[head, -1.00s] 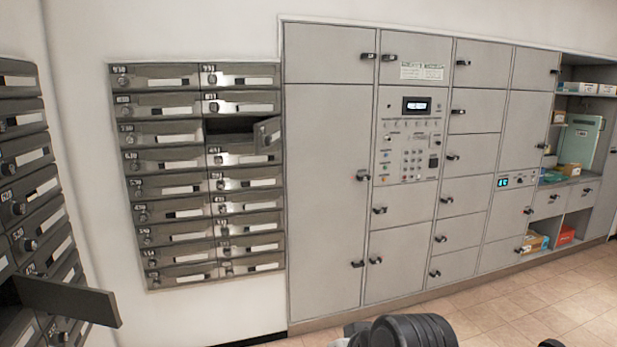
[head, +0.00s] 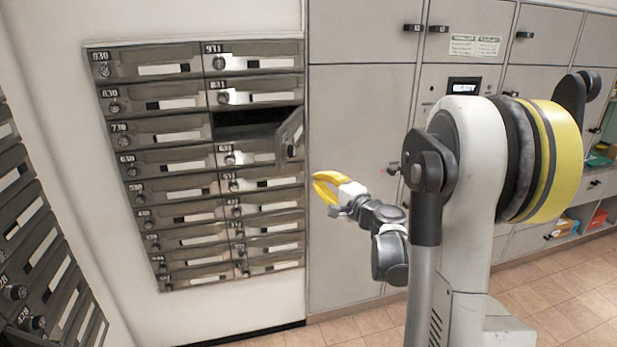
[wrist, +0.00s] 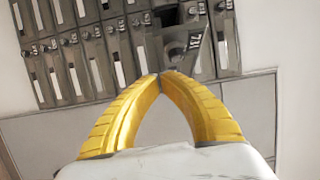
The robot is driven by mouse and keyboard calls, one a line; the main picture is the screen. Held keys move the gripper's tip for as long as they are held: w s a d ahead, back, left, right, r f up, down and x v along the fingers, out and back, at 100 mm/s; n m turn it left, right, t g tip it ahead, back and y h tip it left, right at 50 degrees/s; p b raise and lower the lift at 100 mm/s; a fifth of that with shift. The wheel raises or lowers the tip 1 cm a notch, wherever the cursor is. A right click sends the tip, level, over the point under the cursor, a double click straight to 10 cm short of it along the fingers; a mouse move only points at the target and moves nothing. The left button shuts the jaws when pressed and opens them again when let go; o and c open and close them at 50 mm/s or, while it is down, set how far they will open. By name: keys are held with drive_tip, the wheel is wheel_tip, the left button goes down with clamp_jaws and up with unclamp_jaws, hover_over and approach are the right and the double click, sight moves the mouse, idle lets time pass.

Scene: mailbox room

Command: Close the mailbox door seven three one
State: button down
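The mailbox door seven three one (head: 291,137) stands swung open on its right-side hinge, third row of the right column. Its compartment (head: 250,122) shows dark inside. In the wrist view the open door (wrist: 185,48) with its number label and round lock is just beyond my fingertips. My gripper (head: 320,188) has yellow fingers and is right of and below the door, apart from it in the head view. In the wrist view my gripper (wrist: 161,76) has its fingertips together with nothing between them. Contact with the door cannot be told from the wrist view.
Other doors of this mailbox bank (head: 165,137) are closed. A second mailbox bank (head: 35,240) stands at the left edge. Large grey lockers (head: 355,120) fill the wall right of the bank. Tiled floor (head: 350,328) lies below.

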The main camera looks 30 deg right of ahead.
drive_tip(key=w+a+b, duration=0.1)
drive_tip(key=w+a, duration=0.2)
drive_tip(key=w, duration=0.7)
drive_tip(key=shift+w+a, duration=0.2)
drive_tip(key=shift+w, duration=0.15)
drive_tip(key=shift+a, duration=0.1)
